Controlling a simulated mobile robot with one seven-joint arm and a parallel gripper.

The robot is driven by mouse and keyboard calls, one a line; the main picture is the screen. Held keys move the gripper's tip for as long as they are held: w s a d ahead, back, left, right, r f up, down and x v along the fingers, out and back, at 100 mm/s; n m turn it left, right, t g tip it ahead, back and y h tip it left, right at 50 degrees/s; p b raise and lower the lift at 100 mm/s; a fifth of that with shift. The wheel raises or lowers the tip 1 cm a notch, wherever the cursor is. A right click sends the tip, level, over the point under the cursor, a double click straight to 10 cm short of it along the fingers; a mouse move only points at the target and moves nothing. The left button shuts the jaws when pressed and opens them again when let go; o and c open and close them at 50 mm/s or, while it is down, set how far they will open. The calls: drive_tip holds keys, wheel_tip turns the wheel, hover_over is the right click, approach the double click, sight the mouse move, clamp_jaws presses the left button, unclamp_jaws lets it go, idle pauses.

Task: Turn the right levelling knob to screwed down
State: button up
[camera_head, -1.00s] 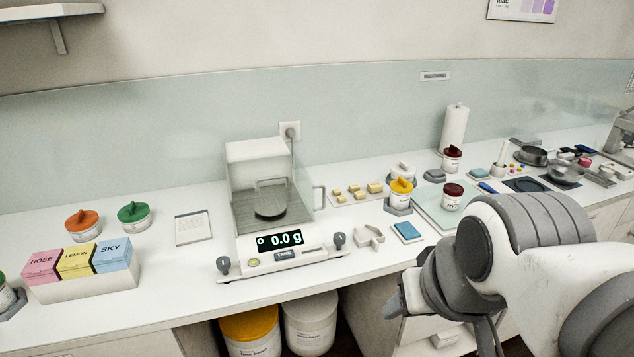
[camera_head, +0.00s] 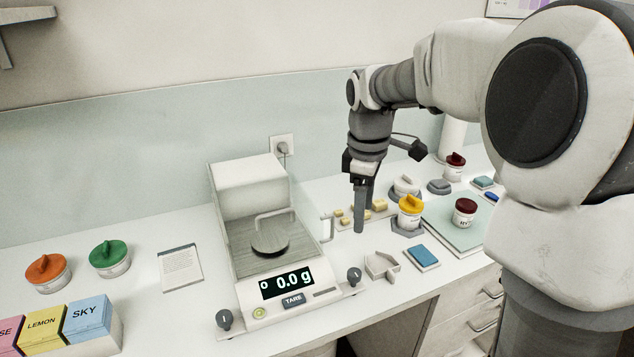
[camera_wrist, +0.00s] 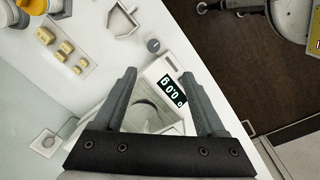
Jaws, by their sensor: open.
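The balance (camera_head: 262,318) stands on the white counter with its display reading 0.0 g. The right levelling knob (camera_head: 354,275), a dark grey knob, is at the balance's front right corner; it also shows in the wrist view (camera_wrist: 153,45), beyond my fingertips. The left levelling knob (camera_head: 224,318) is at the front left corner. My gripper (camera_head: 359,230) points down above the counter, above and apart from the right knob. In the wrist view my gripper (camera_wrist: 158,73) is open and empty, with the display (camera_wrist: 172,91) showing between its fingers.
A grey-white scoop-like holder (camera_head: 381,265) and a blue pad (camera_head: 422,257) lie right of the knob. A yellow-lidded jar (camera_head: 410,212) and small yellow blocks (camera_head: 379,205) are behind. The balance's clear side panel and handle (camera_head: 327,228) stand close to my gripper.

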sight(354, 272)
drive_tip(key=w+f, duration=0.1)
drive_tip(key=f, duration=0.5)
drive_tip(key=w+f+n, duration=0.1)
drive_tip(key=f, duration=0.6)
drive_tip(key=w+f+n, duration=0.1)
drive_tip(key=f, duration=0.6)
drive_tip(key=shift+w+d+f+g+b, duration=0.1)
drive_tip(key=shift+w+d+g+b, duration=0.1)
drive_tip(key=shift+g+b, duration=0.1)
clamp_jaws()
